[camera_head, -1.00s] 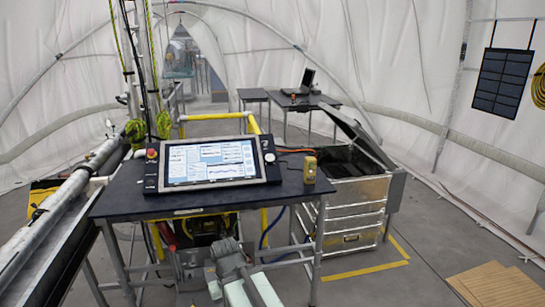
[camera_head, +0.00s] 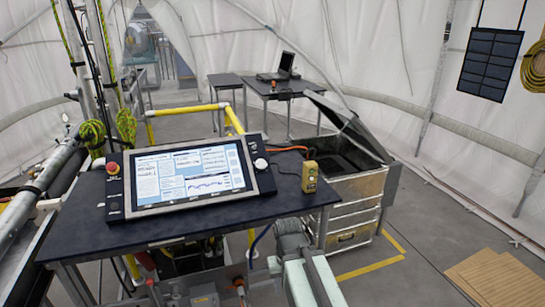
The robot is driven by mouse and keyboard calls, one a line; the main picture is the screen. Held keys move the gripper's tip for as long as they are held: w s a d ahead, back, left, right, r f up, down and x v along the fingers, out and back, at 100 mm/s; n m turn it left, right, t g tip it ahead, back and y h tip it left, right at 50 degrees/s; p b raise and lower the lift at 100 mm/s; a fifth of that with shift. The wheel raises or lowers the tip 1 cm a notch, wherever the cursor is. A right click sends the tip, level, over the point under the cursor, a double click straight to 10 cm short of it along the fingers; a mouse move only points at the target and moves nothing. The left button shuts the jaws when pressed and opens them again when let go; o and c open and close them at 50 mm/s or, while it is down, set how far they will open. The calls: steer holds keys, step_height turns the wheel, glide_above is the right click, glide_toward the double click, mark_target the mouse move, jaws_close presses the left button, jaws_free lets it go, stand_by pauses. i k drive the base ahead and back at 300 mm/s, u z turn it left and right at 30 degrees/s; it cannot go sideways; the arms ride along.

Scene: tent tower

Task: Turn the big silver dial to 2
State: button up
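A silver dial (camera_head: 261,164) sits on the narrow black panel at the right side of the console (camera_head: 190,172). The console has a large lit screen and lies tilted on a dark table. The dial is small in view, and its marks and pointer setting cannot be read. My arm (camera_head: 302,272) shows at the bottom, right of centre, low beside the table's right front edge and apart from the dial. Its grey end part shows, but I cannot make out gripper fingers or anything held.
A red emergency button (camera_head: 113,168) is at the console's left. A yellow handheld device (camera_head: 310,177) stands on the table's right end. An open metal crate (camera_head: 352,190) stands right of the table.

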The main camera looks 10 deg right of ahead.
mark_target(261, 165)
steer(key=u, duration=0.2)
steer(key=i, duration=0.75)
steer(key=u, duration=0.85)
steer(key=k, duration=0.8)
steer(key=i, duration=0.75)
